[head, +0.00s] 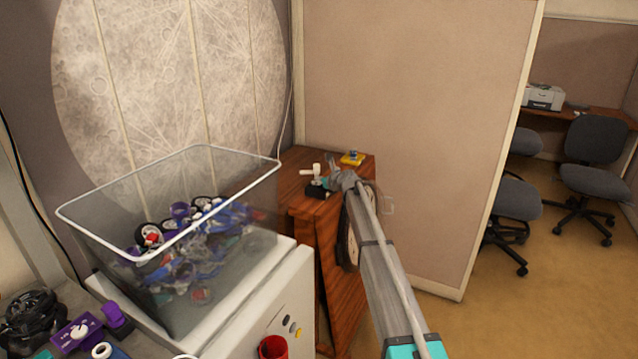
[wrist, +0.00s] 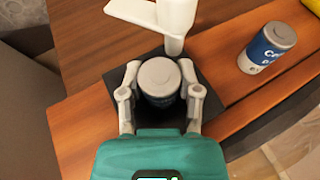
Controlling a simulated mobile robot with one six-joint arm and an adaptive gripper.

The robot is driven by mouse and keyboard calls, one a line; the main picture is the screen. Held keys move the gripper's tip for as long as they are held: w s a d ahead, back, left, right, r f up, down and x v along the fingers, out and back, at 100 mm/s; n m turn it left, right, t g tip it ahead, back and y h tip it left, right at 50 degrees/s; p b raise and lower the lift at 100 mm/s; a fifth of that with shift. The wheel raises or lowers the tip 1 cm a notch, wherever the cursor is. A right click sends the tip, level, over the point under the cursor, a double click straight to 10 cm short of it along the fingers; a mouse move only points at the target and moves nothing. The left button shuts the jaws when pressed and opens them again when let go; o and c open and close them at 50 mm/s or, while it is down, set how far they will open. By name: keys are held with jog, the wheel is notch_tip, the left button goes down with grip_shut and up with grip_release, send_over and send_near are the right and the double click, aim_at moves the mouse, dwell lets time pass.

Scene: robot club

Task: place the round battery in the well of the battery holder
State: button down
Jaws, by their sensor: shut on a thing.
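My gripper (wrist: 159,72) is shut on a round battery (wrist: 160,78) with a grey top and a blue label, one finger on each side. In the head view my gripper (head: 336,177) is over the wooden cabinet's top. The battery looks upright in the wrist view. A black square block (wrist: 210,104), which looks like the battery holder, lies beneath the battery and gripper; it also shows in the head view (head: 317,190). The gripper and battery hide its middle, so I cannot tell whether the battery's bottom is in a well or above it.
A white T-shaped piece (wrist: 176,22) stands close behind the held battery. Another blue-and-white battery (wrist: 267,48) stands on the wooden top (wrist: 85,45) to the right. A yellow object (head: 352,159) is farther back. A clear bin (head: 160,228) of parts stands left.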

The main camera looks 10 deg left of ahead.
jog(key=shift+s+f+b, duration=0.2)
jog(key=shift+f+b, duration=0.15)
jog(key=shift+b, duration=0.1)
jog(key=shift+c, duration=1.5)
grip_release()
jog(key=shift+d, duration=0.1)
jog(key=shift+d+r, duration=0.1)
jog(key=shift+d, duration=0.05)
jog(key=shift+r+p, duration=0.15)
jog(key=shift+p, duration=0.2)
jog(key=shift+w+r, duration=0.15)
jog(key=p+v, duration=0.5)
jog(key=v, duration=0.6)
jog(key=shift+s+r, duration=0.25)
jog(key=shift+d, duration=0.1)
